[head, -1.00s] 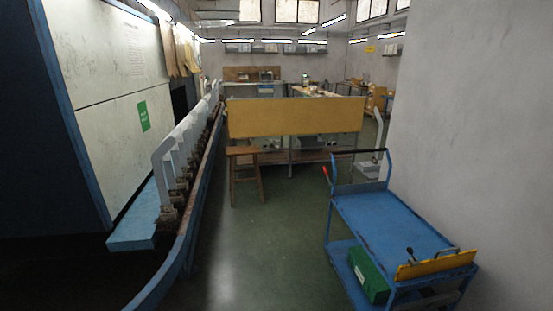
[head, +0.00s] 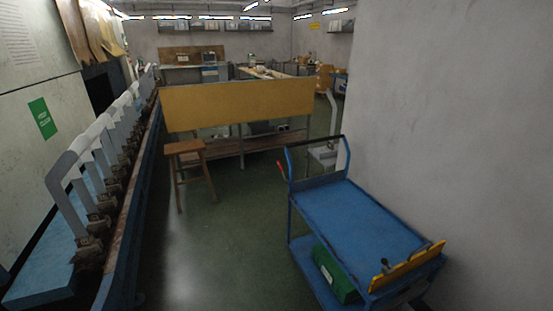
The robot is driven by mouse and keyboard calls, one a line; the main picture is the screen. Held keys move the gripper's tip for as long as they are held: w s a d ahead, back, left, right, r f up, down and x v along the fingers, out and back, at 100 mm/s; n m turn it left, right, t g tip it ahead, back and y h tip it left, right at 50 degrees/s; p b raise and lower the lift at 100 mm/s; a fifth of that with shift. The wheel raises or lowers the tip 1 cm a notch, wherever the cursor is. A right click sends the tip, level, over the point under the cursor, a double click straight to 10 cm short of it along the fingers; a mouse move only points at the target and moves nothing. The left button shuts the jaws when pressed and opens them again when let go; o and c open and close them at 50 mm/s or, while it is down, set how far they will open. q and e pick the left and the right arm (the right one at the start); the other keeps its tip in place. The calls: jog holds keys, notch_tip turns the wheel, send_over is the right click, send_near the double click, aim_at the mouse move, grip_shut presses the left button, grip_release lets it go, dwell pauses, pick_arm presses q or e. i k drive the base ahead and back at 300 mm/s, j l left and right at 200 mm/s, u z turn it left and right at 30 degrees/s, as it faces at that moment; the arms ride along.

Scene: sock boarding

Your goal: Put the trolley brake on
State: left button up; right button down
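A blue trolley (head: 355,212) with two decks stands at the right of the head view, beside the grey wall. Its dark push handle (head: 314,141) is at the far end. A small red lever (head: 281,171) sticks out at the left of the handle frame; I cannot tell whether it is the brake or how it is set. A yellow board (head: 407,267) with a dark knob stands at the near end of the top deck. A green box (head: 335,274) lies on the lower deck. Neither of my grippers shows in the head view.
A long machine with a row of grey boarding forms (head: 97,150) runs along the left. A wooden stool (head: 187,167) stands before a workbench with a yellow-brown panel (head: 240,104). Green floor (head: 225,230) is clear between the machine and the trolley. The grey wall (head: 450,120) bounds the right.

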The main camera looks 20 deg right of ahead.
aim_at(286, 181)
jog(key=i+l, duration=0.15)
jog(key=i, duration=0.5)
jog(key=i+l+z, duration=0.1)
jog(key=i, duration=0.55)
jog(key=l, duration=0.1)
